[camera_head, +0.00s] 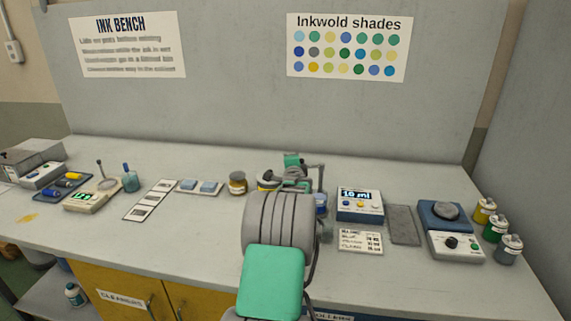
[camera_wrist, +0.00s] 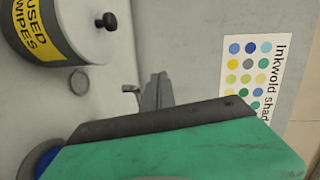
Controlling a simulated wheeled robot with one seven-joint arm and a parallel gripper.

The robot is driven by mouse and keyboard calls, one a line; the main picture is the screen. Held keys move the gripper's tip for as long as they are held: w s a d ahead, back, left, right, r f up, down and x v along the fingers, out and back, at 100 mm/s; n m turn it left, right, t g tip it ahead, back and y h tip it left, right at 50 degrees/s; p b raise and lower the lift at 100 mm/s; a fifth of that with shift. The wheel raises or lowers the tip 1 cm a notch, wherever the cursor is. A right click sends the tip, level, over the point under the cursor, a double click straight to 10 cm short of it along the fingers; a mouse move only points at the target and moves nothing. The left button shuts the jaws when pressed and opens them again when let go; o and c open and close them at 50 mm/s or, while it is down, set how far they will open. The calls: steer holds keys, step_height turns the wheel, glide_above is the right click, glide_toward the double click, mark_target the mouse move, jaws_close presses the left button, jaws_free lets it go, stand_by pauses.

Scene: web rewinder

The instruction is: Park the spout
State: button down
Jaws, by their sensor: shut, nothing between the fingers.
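My gripper (camera_wrist: 160,78) is shut and empty, its narrow grey fingers standing up past its green and dark housing in the wrist view. A small bent metal piece (camera_wrist: 130,90), which looks like the end of the spout, shows just beside the fingers; I cannot tell whether they touch. In the head view, a thin grey spout arm (camera_head: 314,168) shows behind my arm, near the green end of my wrist. My arm hides most of the dispenser's lower part. A blue round thing (camera_wrist: 47,160) shows partly at the lower left of the wrist view.
A used-wipes tin (camera_wrist: 62,25) with a black knob is close to my gripper. A brown jar (camera_head: 237,183) stands left. The back wall carries a shades chart (camera_head: 347,47).

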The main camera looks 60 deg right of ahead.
steer(key=w+a+r+b, duration=0.1)
steer(key=w+a+r, duration=0.1)
steer(key=a, duration=1)
steer(key=shift+w+a, duration=0.2)
steer(key=shift+a, duration=0.05)
